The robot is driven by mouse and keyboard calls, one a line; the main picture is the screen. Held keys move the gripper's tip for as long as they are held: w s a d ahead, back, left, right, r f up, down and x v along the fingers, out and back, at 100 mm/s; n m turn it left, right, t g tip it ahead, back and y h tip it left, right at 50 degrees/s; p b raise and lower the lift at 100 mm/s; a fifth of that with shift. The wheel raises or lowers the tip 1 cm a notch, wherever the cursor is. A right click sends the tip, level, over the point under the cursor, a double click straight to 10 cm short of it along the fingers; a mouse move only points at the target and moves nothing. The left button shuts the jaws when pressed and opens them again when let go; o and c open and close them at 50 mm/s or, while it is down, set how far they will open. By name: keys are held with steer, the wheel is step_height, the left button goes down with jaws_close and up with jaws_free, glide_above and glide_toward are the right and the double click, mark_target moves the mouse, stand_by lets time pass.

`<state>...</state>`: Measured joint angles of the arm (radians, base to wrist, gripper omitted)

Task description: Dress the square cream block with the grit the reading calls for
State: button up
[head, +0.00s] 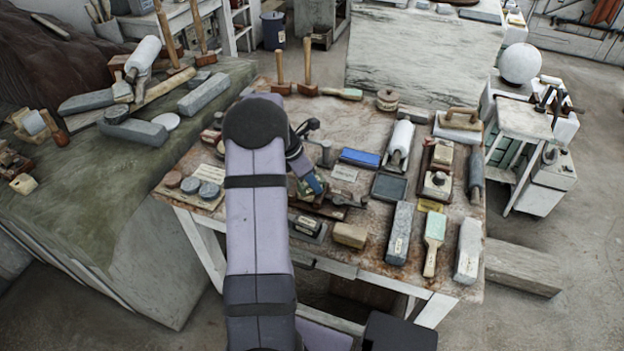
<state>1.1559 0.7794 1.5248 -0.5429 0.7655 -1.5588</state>
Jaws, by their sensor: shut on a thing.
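A cream-tan block (350,235) with squared edges lies near the front edge of the bench. My gripper (312,186) is low over the middle of the bench, behind and left of this block and apart from it. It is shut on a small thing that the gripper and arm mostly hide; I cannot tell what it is.
Long grey stones (400,233), a pale green-faced paddle (434,243), a blue block (360,158) and a white roller (400,145) crowd the bench right of my gripper. Mallets (308,70) stand at the back. Little bench top is free.

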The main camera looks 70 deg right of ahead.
steer(key=shift+f, duration=0.15)
steer(key=shift+s+d+p, duration=0.35)
steer(key=shift+d+p, duration=0.05)
steer(key=shift+s+d, duration=0.1)
steer(key=shift+s+d+p, duration=0.3)
steer(key=shift+s+d, duration=0.05)
steer(key=shift+w+a+f, duration=0.2)
steer(key=shift+w+a, duration=0.6)
steer(key=shift+a, duration=0.1)
steer(key=shift+w+a, duration=0.8)
steer(key=shift+a, duration=0.05)
